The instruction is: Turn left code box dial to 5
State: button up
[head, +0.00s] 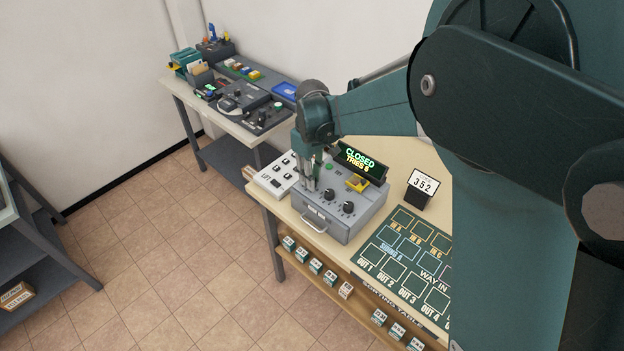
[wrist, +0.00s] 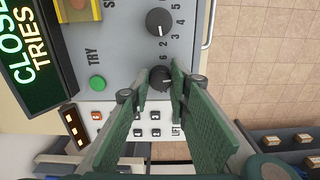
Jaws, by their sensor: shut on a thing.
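The grey code box (head: 338,222) stands on the sorting table, with a display (head: 360,160) reading CLOSED, TRIES 6. My gripper (head: 312,186) points down at the left end of its row of dials. In the wrist view my gripper (wrist: 159,88) has its two green fingers on either side of the black left dial (wrist: 161,74), shut on it. The fingers cover part of its number ring, and I cannot tell which number it points at. The middle dial (wrist: 160,22) is clear of the fingers. In the head view the left dial is hidden behind the fingers.
A white switch panel (head: 274,177) sits close left of the box. A card (head: 422,187) reading 352 stands to the right. A green TRY button (wrist: 97,83) and a yellow part (head: 357,183) are on the box top. A drawer handle (head: 313,224) sticks out in front.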

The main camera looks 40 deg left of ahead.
jog(key=n+b, duration=0.1)
jog(key=n, duration=0.5)
dwell(0.5)
jog(key=o, duration=0.9)
notch_tip(320, 180, up, 12)
dwell(0.5)
dwell(0.5)
